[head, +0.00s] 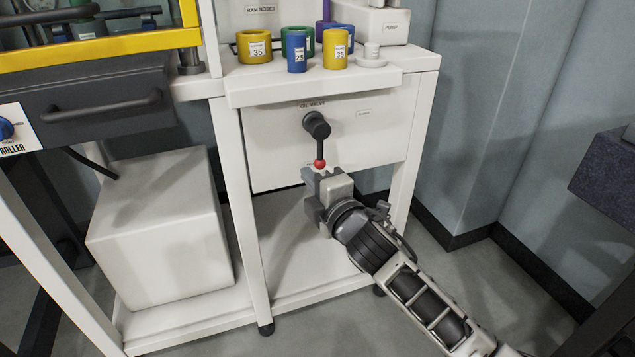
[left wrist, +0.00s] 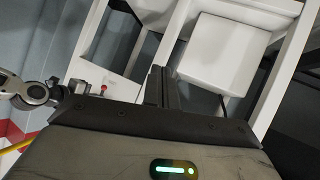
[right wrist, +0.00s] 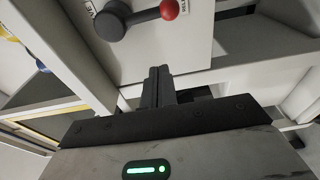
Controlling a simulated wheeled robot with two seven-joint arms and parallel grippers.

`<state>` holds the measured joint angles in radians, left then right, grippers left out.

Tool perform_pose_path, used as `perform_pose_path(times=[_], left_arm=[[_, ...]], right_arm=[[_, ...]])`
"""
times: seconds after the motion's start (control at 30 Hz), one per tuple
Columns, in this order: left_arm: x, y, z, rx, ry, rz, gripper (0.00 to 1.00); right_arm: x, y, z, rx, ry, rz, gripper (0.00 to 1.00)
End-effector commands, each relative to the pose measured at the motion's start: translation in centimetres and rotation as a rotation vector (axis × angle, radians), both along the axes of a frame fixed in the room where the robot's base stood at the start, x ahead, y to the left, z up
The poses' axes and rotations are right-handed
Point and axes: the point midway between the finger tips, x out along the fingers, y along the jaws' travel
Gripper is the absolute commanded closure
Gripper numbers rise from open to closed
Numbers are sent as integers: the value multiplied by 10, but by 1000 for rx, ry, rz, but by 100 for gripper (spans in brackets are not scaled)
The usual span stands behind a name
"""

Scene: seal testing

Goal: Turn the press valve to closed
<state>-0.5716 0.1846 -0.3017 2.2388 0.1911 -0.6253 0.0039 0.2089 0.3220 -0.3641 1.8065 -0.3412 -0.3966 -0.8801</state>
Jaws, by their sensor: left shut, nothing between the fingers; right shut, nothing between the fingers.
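The press valve is a black lever (head: 318,140) with a red ball tip (head: 320,163), on a white panel (head: 270,135) labelled "OIL VALVE". The lever hangs about straight down, its red ball near a small label. My right gripper (head: 312,178) is shut and empty, just below the red ball. In the right wrist view, the valve lever (right wrist: 140,16) lies above the shut fingers (right wrist: 158,82), apart from them. My left gripper is outside the head view. In the left wrist view its fingers (left wrist: 160,84) are shut and empty, with the red ball (left wrist: 103,88) farther off to the left.
Yellow, blue and green rings (head: 297,50) stand on the white shelf above the valve, beside a pump box (head: 382,22). A large white box (head: 158,235) is at the left. White frame legs (head: 240,210) flank the panel. A dark block (head: 605,175) juts in at the right.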

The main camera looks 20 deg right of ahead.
Motion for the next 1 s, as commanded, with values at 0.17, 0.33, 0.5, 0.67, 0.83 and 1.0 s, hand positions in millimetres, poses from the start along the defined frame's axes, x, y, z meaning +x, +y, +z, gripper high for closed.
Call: perform_pose_path(times=[0.17,0.33,0.5,0.67,0.83,1.0], left_arm=[[1,-2,2,-17,-41,-2,100],[3,-4,9,-37,-85,-1,100],[3,-5,15,-44,-102,-4,100],[3,-6,16,-48,-105,-6,100],[2,-7,16,-48,-107,-7,100],[2,-7,16,-47,-106,-8,100]], right_arm=[[41,7,-1,1,-2,-1,100],[68,6,-2,-3,-1,-2,100],[61,-18,-1,-2,1,-1,100],[60,-27,-1,0,1,0,100],[59,-28,0,1,1,0,100],[59,-28,0,0,1,0,100]])
